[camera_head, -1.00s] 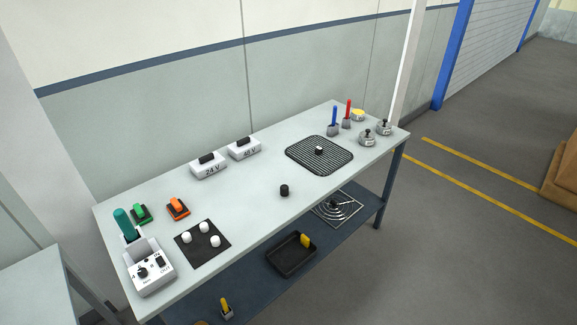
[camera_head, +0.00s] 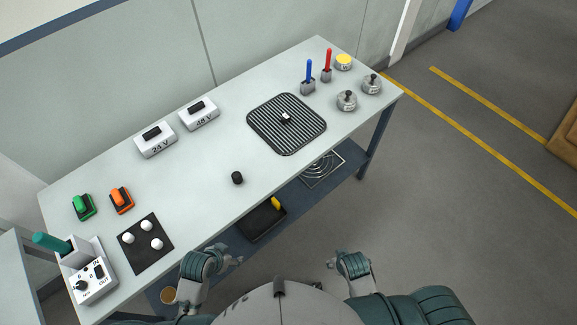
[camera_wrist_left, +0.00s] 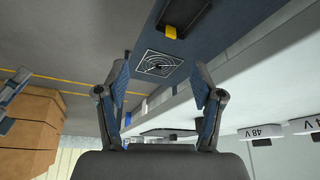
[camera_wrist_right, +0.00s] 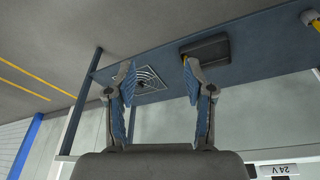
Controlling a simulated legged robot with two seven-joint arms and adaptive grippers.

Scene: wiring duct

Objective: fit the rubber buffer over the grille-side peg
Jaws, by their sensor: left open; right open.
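The likely rubber buffer, a short black cylinder (camera_head: 237,178), stands upright on the grey bench top near its front edge. The black ribbed grille (camera_head: 262,137) lies flat farther back and to the right. A small dark and pale piece (camera_head: 285,117), possibly the peg, stands on it; its exact shape is too small to tell. My left gripper (camera_head: 231,254) is open and empty in front of the bench, below the buffer in the picture. My right gripper (camera_head: 334,261) is open and empty, farther right, clear of the bench.
White 24 V (camera_head: 156,143) and 48 V (camera_head: 199,116) boxes stand at the back. A black pad (camera_head: 138,257) with white knobs lies at the left. Blue (camera_head: 309,72) and red levers stand far right. The lower shelf holds a black tray (camera_head: 262,221). Bench top around the buffer is clear.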

